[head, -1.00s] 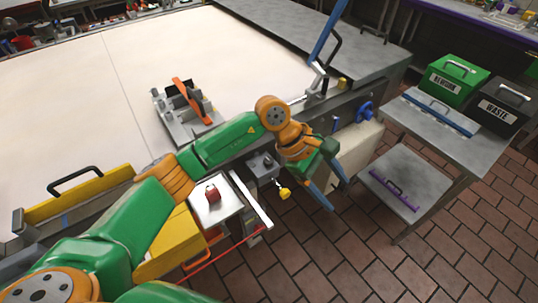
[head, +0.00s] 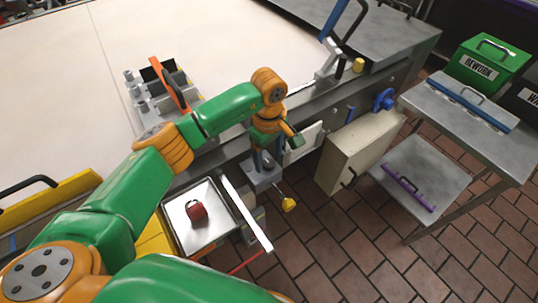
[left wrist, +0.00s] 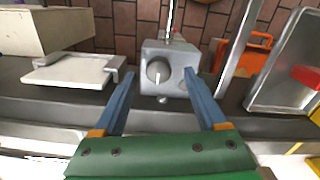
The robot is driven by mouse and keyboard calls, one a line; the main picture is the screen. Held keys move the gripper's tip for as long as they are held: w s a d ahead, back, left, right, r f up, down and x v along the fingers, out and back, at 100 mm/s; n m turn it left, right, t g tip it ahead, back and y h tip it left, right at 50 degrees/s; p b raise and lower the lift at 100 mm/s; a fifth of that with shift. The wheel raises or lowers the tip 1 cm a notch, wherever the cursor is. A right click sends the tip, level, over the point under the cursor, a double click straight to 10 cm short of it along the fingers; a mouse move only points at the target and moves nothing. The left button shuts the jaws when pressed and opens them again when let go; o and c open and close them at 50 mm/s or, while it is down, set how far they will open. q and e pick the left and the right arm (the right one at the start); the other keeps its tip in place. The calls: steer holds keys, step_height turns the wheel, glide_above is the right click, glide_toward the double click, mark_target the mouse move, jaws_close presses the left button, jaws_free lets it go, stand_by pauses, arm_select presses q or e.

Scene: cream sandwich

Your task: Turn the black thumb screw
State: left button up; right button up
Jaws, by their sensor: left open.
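My left gripper (head: 266,162) points down at a grey control box (head: 262,180) on the side of the bench. In the left wrist view its two blue fingers (left wrist: 158,76) are apart and empty. They reach toward the box, one to each side of a round dark grey knob (left wrist: 158,70) with a white mark. A small round screw head (left wrist: 163,99) shows below the knob. I cannot tell which of these, if either, is the black thumb screw. The fingers partly hide the box in the head view. My right gripper is not in view.
A metal tray (head: 178,232) with a red padlock-like object (head: 196,210) is left of the box. A beige cabinet (head: 345,155) and a pale plate (left wrist: 75,70) are close by. A blue handwheel (head: 383,98) is farther right.

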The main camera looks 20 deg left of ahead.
arm_select(q)
steer(key=shift+w+f, duration=0.2)
steer(key=shift+f, duration=0.8)
steer(key=shift+s, duration=0.1)
steer(key=shift+c, duration=0.9)
jaws_close()
